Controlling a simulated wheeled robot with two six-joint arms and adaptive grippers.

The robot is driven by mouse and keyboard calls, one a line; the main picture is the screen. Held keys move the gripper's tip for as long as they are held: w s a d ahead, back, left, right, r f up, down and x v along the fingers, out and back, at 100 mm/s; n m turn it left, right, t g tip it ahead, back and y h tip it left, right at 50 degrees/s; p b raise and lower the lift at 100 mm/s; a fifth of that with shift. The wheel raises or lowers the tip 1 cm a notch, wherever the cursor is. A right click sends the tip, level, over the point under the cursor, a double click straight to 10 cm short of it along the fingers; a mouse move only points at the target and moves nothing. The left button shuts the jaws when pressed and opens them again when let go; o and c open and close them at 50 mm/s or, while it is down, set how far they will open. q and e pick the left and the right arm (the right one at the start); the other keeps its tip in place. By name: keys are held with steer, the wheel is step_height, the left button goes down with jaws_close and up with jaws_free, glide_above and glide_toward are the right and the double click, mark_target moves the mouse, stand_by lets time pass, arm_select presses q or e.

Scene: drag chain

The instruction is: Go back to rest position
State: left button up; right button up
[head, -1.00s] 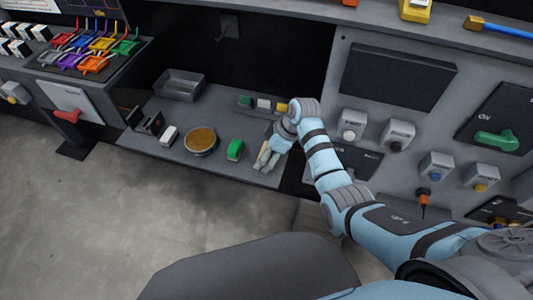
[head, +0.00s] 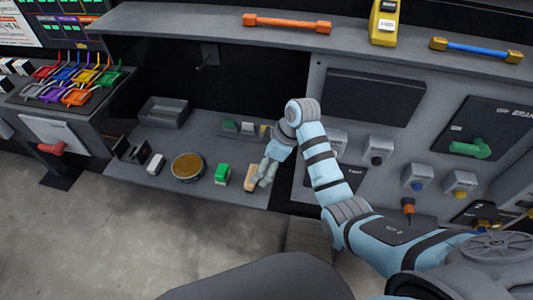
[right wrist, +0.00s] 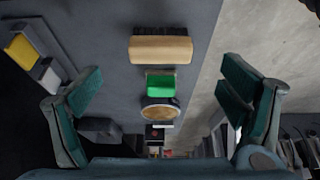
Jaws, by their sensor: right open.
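My right arm reaches in from the right in the head view, with its right gripper (head: 262,176) low over the grey shelf (head: 205,195). A wooden brush with dark bristles (head: 249,178) lies on the shelf beside the gripper. In the right wrist view, the two fingers of the right gripper (right wrist: 160,80) are spread wide, with nothing held between them. The brush (right wrist: 160,49) lies beyond the fingertips there, apart from them. My left gripper is in neither current view.
A green block (head: 222,174), a round brown-topped dish (head: 187,166) and a white block (head: 156,163) stand in a row left of the brush. A grey tray (head: 164,111) is behind. The control panel (head: 375,95) with knobs and a green handle (head: 470,149) borders my right arm.

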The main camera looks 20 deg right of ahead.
steer(key=v, duration=0.3)
steer(key=shift+s+d+r, duration=0.1)
steer(key=shift+d+r, duration=0.05)
steer(key=shift+r, duration=0.2)
